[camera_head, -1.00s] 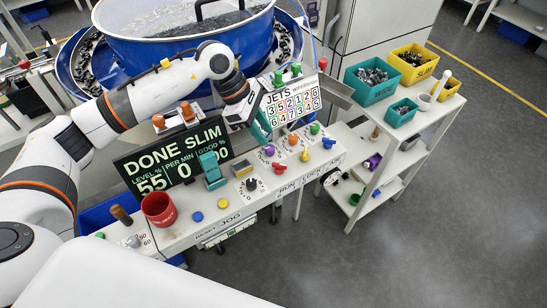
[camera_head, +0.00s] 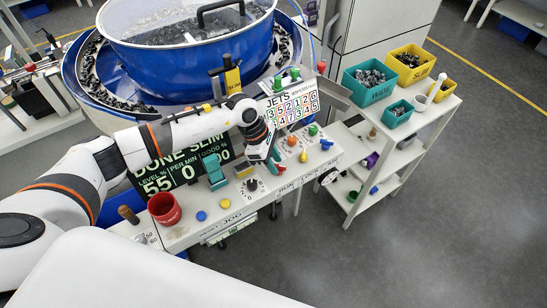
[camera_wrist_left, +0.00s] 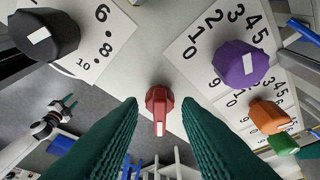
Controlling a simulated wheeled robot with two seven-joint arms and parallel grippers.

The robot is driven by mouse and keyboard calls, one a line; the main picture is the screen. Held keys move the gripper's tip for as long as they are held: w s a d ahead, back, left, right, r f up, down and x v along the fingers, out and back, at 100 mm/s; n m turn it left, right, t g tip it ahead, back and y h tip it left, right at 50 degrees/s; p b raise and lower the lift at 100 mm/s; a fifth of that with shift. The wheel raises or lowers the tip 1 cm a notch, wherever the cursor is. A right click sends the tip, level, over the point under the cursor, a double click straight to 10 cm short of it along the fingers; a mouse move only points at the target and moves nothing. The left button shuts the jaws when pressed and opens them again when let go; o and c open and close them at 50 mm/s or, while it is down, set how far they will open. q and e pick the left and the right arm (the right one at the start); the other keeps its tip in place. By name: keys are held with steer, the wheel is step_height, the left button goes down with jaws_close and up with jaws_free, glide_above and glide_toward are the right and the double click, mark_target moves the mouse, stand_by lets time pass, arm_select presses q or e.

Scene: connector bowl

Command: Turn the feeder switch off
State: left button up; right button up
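A red rotary switch (camera_wrist_left: 159,103) with a white mark on its lower end sits between and just beyond my left fingertips in the left wrist view. In the head view the red switch (camera_head: 281,170) shows partly beside my left gripper (camera_head: 271,160), low over the white control panel (camera_head: 230,208). The left gripper's green fingers (camera_wrist_left: 160,101) are open, one on each side of the switch; contact cannot be seen. My right gripper (camera_wrist_left: 68,101) shows small at the left of the wrist view, its fingers apart.
A black knob (camera_wrist_left: 43,34), a purple knob (camera_wrist_left: 240,64) and an orange knob (camera_wrist_left: 269,116) surround the switch. A red cup (camera_head: 164,209) and teal lever (camera_head: 214,172) stand left on the panel. The blue bowl feeder (camera_head: 190,60) rises behind.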

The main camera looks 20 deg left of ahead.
arm_select(q)
jaws_close()
